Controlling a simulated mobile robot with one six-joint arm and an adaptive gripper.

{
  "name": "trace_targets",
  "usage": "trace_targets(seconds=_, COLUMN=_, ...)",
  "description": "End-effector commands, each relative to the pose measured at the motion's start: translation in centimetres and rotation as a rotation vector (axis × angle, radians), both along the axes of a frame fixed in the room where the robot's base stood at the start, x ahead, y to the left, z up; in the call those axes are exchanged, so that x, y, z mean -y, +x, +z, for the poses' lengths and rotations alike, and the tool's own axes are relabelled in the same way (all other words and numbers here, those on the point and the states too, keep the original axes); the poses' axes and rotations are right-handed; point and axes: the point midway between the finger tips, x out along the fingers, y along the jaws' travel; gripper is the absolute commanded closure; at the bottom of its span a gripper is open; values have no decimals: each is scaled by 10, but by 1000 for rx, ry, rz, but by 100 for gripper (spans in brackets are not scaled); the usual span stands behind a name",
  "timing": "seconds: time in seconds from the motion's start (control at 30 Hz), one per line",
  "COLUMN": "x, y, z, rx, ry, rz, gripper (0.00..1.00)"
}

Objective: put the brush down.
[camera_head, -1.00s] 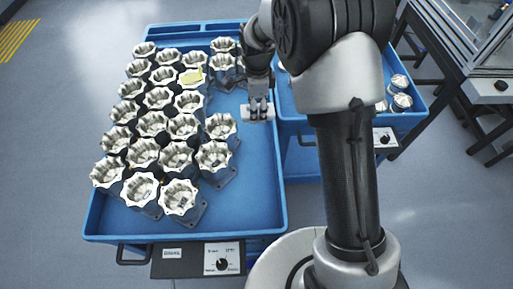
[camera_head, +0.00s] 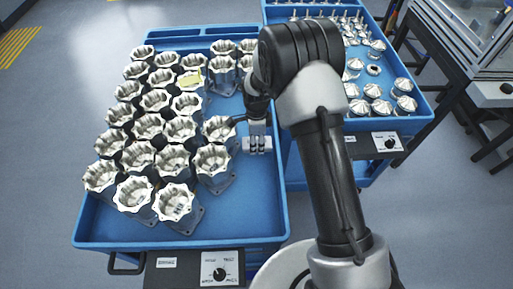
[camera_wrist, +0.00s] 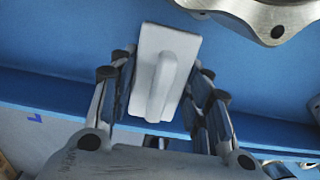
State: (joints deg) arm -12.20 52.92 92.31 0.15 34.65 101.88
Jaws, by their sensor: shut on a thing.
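My gripper (camera_wrist: 158,95) is shut on the brush (camera_wrist: 165,70), a pale block with a raised rounded handle. The fingers sit on both sides of it in the wrist view. In the head view the brush (camera_head: 257,144) shows as a small light piece below my wrist, by the right side of the left blue tray (camera_head: 246,205). Its bristles are hidden in both views. I cannot tell whether the brush touches the tray floor.
Several machined housings (camera_head: 173,201) with scalloped bright rims fill the tray's left and middle. One rim shows close by in the wrist view (camera_wrist: 262,15). Bare tray floor shows at the front right. A second blue tray (camera_head: 395,122) holds small metal parts.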

Motion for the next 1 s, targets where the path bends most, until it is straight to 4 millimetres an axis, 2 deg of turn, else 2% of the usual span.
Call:
trace_targets(seconds=0.2, x=0, y=-1, z=-35, rx=-3, ry=-1, rz=0, gripper=78)
trace_targets(seconds=0.6, x=0, y=0, z=-40, rx=-1, ry=0, rz=0, gripper=78)
trace_targets(seconds=0.63, x=0, y=-1, z=-40, rx=-1, ry=0, rz=0, gripper=55)
trace_targets(seconds=0.9, x=0, y=-1, z=-39, rx=-1, ry=0, rz=0, gripper=37)
trace_targets(seconds=1.0, x=0, y=-1, z=-39, rx=-1, ry=0, rz=0, gripper=36)
